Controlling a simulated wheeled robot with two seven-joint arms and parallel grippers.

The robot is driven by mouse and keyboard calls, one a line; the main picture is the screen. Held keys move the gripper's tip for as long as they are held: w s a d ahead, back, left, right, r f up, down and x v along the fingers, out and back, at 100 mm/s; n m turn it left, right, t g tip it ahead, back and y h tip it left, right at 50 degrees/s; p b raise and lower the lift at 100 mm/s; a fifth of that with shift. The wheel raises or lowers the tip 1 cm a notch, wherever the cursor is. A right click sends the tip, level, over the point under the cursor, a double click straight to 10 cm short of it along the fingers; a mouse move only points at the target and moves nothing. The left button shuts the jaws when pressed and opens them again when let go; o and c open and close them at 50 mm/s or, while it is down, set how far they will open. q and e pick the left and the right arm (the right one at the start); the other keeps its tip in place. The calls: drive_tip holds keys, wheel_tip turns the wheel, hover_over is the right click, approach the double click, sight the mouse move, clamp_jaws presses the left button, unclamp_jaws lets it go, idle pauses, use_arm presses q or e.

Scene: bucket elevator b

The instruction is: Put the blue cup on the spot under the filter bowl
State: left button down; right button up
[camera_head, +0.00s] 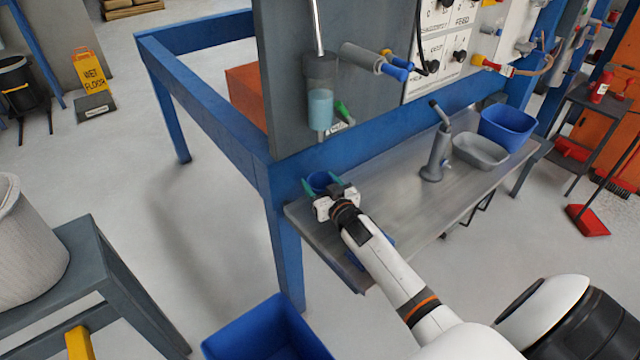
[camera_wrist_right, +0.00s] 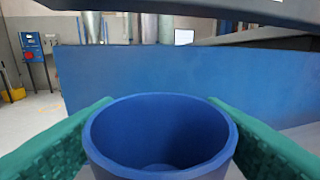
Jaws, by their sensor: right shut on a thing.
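The blue cup (camera_head: 319,181) is upright at the left end of the grey metal shelf. My right gripper (camera_head: 326,187) is shut on it, with green finger pads on both sides. In the right wrist view the cup (camera_wrist_right: 160,132) sits between the two pads, its open rim facing up and its inside empty. The filter bowl (camera_head: 320,106), a clear cylinder with pale blue liquid, hangs on the grey panel above the cup. The spot under it cannot be made out. I cannot tell whether the cup touches the shelf. My left gripper is not in view.
The shelf (camera_head: 400,195) also bears a grey bottle with a bent spout (camera_head: 437,150), a grey tray (camera_head: 480,150) and a blue bin (camera_head: 507,125). A blue frame beam (camera_head: 380,120) runs behind it. The shelf middle is clear. A blue crate (camera_head: 265,335) stands below left.

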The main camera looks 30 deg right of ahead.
drive_tip(key=shift+f, duration=0.2)
drive_tip(key=o, duration=1)
drive_tip(key=shift+r, duration=0.15)
drive_tip(key=shift+r, duration=0.25)
drive_tip(key=s, duration=0.4)
drive_tip(key=s+a, duration=0.1)
drive_tip(key=s, duration=0.7)
drive_tip(key=shift+a+r, duration=0.15)
drive_tip(key=shift+a, duration=0.05)
